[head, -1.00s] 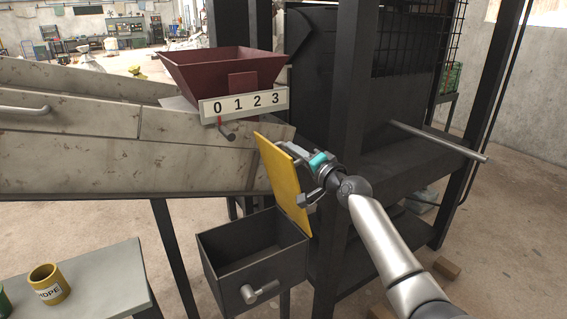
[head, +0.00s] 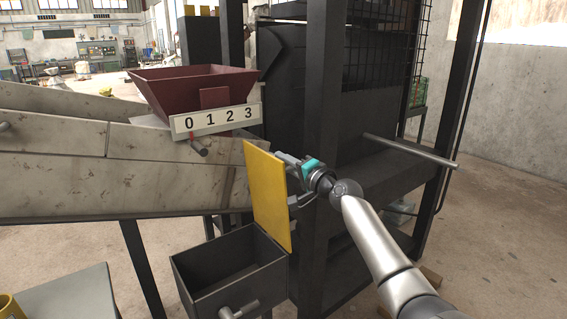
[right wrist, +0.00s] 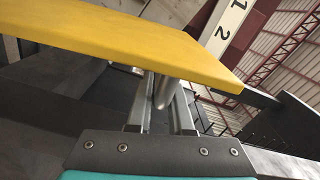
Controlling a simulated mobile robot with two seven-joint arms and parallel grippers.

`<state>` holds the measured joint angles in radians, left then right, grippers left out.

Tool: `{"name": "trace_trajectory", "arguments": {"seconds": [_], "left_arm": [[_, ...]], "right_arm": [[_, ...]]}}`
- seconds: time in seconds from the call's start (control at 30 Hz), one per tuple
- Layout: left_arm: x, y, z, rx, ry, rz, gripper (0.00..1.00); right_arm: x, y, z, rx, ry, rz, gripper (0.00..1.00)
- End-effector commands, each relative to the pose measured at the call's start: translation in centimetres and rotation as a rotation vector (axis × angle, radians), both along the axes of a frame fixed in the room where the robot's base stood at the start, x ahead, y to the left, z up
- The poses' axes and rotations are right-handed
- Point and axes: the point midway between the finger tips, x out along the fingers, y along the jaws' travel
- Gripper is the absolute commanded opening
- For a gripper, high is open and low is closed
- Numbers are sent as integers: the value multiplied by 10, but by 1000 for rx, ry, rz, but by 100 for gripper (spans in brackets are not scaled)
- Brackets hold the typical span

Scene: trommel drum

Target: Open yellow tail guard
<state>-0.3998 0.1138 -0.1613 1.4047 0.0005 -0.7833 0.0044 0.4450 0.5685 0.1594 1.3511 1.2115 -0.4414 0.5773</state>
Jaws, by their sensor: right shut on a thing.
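The yellow tail guard (head: 267,197) is an upright flat panel at the end of the grey chute, above the right side of a dark open bin. In the right wrist view its yellow panel (right wrist: 120,42) crosses the top of the picture. My right gripper (head: 287,163) is behind the panel, on its right side. In the right wrist view the gripper (right wrist: 162,105) is shut on the guard's grey handle (right wrist: 163,92), a round bar between the fingers. The fingertips are partly hidden by the panel. My left gripper is not in view.
The dark bin (head: 190,290) with a front handle sits below the guard. A red hopper (head: 165,92) with a number plate (head: 216,121) stands above the chute (head: 60,165). A dark post (head: 322,120) rises close to my right gripper. A grey bar (head: 410,150) sticks out right.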

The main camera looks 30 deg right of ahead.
Motion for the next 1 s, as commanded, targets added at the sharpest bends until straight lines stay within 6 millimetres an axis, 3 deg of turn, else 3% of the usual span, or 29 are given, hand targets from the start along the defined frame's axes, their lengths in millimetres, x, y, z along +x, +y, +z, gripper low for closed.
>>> {"name": "trace_trajectory", "arguments": {"seconds": [0.13, 0.17, 0.4, 0.77, 1.0], "left_arm": [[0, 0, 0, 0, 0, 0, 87], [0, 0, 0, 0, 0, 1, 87], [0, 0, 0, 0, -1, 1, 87], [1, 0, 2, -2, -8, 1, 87], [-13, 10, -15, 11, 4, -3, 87]], "right_arm": [[0, 0, -2, -1, 4, 1, 0], [0, 1, -2, -1, 4, 1, 21], [0, 1, -1, -1, 2, 0, 47], [-4, 0, -1, -2, 2, 0, 47], [-27, 0, 0, -2, 4, 0, 47]]}}
